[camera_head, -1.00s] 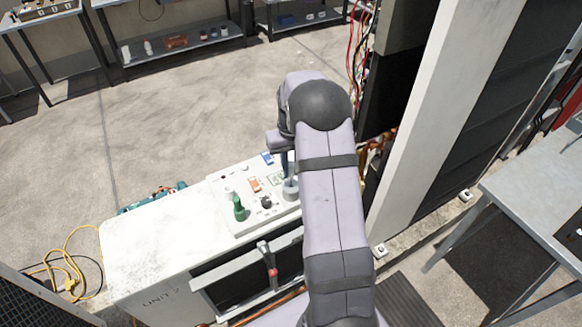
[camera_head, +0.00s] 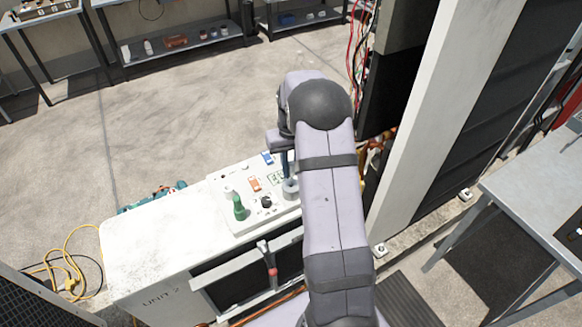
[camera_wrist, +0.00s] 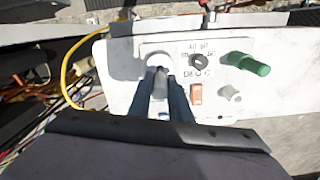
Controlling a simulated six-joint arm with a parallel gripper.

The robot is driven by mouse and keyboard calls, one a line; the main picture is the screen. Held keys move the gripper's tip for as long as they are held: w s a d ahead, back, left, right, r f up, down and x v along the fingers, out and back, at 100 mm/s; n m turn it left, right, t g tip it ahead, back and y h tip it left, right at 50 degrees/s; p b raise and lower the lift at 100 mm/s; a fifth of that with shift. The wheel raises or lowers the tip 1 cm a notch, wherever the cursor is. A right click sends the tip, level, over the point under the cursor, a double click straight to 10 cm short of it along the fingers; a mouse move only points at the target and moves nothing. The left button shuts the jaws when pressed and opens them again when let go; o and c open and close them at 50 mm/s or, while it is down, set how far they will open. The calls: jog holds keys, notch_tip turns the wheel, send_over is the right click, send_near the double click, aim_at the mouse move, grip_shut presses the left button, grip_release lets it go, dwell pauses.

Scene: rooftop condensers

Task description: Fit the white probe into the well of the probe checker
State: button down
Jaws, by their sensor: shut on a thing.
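The probe checker is a pale panel (camera_head: 237,222) on top of the white cabinet. Its well looks like a round grey collar (camera_head: 291,191), partly hidden by my arm; the collar also shows in the wrist view (camera_wrist: 158,57). My gripper (camera_wrist: 160,88) is shut on the white probe (camera_wrist: 160,76), which looks light grey between the dark fingers. In the head view my gripper (camera_head: 285,167) is just above the collar, and the probe cannot be made out. The probe's far end overlaps the collar in the wrist view; I cannot tell whether it is inside.
Near the well are a black dial (camera_wrist: 199,61), an orange switch (camera_wrist: 196,95), a green upright piece (camera_head: 240,208) and a short white post (camera_wrist: 231,93). A tall pale post (camera_head: 430,120) stands to the right.

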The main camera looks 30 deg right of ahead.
aim_at(291, 184)
jog(key=shift+f+b, duration=1.45)
jog(key=shift+f, duration=1.05)
dwell(1.2)
jog(key=c, duration=1.5)
grip_release()
jog(key=shift+c, duration=0.2)
jog(key=shift+r+b, duration=1.05)
jog(key=shift+r, duration=2.65)
jog(key=shift+w, duration=0.1)
